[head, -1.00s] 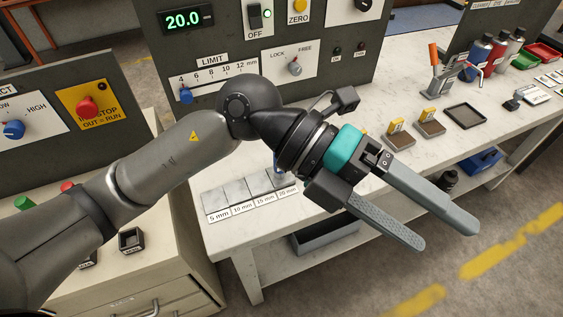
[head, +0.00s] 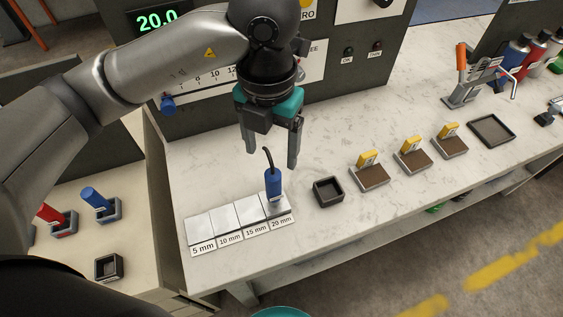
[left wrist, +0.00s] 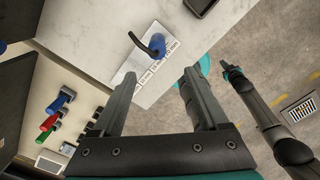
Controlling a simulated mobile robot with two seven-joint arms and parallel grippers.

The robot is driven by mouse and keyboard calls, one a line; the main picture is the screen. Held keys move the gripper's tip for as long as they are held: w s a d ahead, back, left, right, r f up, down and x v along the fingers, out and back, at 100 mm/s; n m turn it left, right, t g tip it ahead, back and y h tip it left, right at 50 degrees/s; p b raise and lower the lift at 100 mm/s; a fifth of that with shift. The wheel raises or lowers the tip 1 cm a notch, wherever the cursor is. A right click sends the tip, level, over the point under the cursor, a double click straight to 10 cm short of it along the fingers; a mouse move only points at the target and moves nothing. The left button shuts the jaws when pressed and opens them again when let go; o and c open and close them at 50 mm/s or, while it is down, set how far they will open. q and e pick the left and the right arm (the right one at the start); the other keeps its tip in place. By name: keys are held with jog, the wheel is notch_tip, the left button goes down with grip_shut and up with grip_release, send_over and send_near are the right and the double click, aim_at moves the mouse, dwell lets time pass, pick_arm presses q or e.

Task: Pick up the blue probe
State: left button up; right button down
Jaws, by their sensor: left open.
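The blue probe (head: 274,183) stands upright on the 20 mm plate of the step block (head: 223,220), with a black cable curving from its top. It also shows in the left wrist view (left wrist: 158,44), beyond the fingertips. My left gripper (head: 272,158) points down just above and around the cable end of the probe. Its two fingers are apart and nothing is held; the left wrist view shows the open gap (left wrist: 160,78). My right arm shows small at the right of the left wrist view, its gripper (left wrist: 228,70) too small to read.
A small black tray (head: 328,191) sits right of the block, then several yellow-tagged blocks (head: 369,175) and a flat dark tray (head: 491,131). The control panel (head: 340,60) rises behind. Another blue cylinder (head: 95,198) stands in a holder on the left cabinet.

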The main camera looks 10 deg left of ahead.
aim_at(273, 178)
pick_arm(q)
jog(key=shift+w+f, duration=0.25)
jog(key=shift+w, duration=0.05)
jog(key=f, duration=0.4)
jog(key=shift+s+f, duration=0.25)
jog(key=shift+s, duration=0.15)
notch_tip(273, 178, down, 4)
jog(key=shift+w+f+b, duration=0.1)
jog(key=shift+f+b, duration=0.05)
jog(key=shift+b, duration=0.3)
jog(key=shift+f, duration=0.45)
jog(key=f, duration=0.2)
jog(key=w+f, duration=0.1)
jog(key=f, duration=0.2)
jog(key=shift+w+a, duration=0.1)
jog(key=shift+a, duration=0.05)
pick_arm(e)
jog(key=shift+s+f, duration=0.4)
jog(key=shift+s, duration=0.2)
jog(key=shift+s+f, duration=0.35)
jog(key=shift+s, duration=0.2)
jog(key=shift+g, duration=0.3)
pick_arm(q)
jog(key=c, duration=0.3)
grip_shut()
pick_arm(e)
jog(key=shift+s, duration=0.25)
